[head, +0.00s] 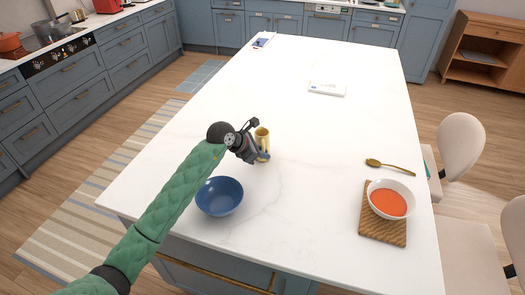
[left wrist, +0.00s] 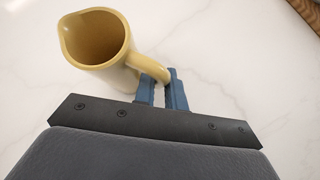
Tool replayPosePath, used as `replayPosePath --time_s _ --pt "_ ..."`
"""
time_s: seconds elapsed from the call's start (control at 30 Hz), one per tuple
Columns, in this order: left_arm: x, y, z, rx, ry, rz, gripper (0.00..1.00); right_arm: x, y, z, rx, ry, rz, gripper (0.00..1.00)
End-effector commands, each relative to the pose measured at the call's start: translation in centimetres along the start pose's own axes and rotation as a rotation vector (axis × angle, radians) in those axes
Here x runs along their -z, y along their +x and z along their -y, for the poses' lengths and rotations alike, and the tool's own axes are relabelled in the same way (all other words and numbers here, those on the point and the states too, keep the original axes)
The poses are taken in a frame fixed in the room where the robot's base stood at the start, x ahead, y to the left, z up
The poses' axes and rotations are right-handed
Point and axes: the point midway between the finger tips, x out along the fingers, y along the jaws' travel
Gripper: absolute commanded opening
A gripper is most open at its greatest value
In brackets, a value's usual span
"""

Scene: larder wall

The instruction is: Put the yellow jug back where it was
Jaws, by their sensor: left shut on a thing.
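The yellow jug (head: 262,140) is upright at the white island top, beyond the blue bowl. Whether its base touches the top I cannot tell. My left gripper (head: 262,155) is at the jug's near side. In the left wrist view the jug (left wrist: 97,40) shows its open mouth and spout, and it looks empty. There the blue fingers of my left gripper (left wrist: 162,92) are shut on the jug's handle (left wrist: 150,66). My right gripper is not in view.
A blue bowl (head: 219,196) stands close, below my left forearm. A white book-like item (head: 327,89) lies farther back. The island's middle (head: 310,130) is clear.

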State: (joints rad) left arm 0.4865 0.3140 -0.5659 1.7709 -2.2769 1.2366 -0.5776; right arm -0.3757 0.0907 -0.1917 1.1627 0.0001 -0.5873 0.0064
Motion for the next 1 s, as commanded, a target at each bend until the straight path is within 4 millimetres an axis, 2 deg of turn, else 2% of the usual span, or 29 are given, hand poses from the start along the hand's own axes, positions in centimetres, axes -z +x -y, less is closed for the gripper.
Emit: replayPosePath --time_s 0.4,0.43,0.53,1.0 --pt "0.14 0.17 0.02 -0.001 0.001 0.001 0.0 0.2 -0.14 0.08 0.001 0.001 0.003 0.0" --pt "0.17 0.19 0.04 0.0 0.001 0.0 0.14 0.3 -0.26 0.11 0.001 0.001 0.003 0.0" --pt "0.14 0.17 0.04 0.0 0.0 0.0 0.34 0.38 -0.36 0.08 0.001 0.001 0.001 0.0" --pt "-0.08 -0.06 0.0 0.0 0.0 0.001 0.34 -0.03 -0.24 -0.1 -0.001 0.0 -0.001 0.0"
